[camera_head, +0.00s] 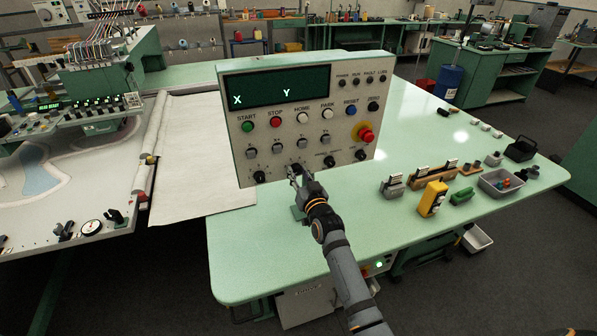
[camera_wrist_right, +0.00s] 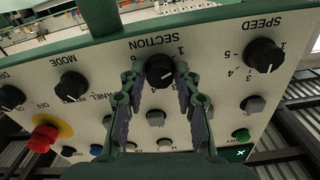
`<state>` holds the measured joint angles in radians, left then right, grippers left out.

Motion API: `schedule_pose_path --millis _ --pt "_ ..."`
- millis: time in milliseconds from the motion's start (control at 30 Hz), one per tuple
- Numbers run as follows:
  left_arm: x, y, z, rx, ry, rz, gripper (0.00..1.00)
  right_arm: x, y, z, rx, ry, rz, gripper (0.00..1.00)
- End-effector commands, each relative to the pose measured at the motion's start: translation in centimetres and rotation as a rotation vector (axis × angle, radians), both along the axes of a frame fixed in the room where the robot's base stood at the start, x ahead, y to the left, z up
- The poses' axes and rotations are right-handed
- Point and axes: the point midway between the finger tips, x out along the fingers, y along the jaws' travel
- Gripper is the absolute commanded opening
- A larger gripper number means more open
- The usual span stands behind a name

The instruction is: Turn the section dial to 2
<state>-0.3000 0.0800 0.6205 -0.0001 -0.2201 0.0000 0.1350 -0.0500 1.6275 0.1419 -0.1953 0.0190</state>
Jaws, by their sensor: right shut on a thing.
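The control panel (camera_head: 300,115) stands on the green table, with a dark display reading X and Y. The black section dial (camera_wrist_right: 160,69) is in the lower row of knobs, between the speed dial (camera_wrist_right: 264,55) and the mode dial (camera_wrist_right: 71,86). The wrist view shows the panel upside down. My right gripper (camera_head: 294,172) reaches the panel's lower edge, and its fingers (camera_wrist_right: 158,85) are shut on the section dial from both sides. The gripper hides most of this dial in the head view. The dial's pointer is too small to read. My left gripper is out of view.
A red emergency button (camera_wrist_right: 43,137) on a yellow ring sits on the panel. A yellow device (camera_head: 433,199), a grey bin (camera_head: 499,187) and small parts lie to the right. The table front is clear.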

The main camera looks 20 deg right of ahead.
Motion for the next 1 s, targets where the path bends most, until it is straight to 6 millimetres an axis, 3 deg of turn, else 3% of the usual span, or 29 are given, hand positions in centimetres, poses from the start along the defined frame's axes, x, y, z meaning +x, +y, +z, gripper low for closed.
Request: schedule_pose_path --millis 400,1000 --pt "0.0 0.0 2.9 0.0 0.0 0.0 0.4 0.0 0.0 0.3 0.365 0.012 0.0 0.0" --pt "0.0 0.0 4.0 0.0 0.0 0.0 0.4 0.0 0.0 0.1 0.65 0.021 0.0 0.0"
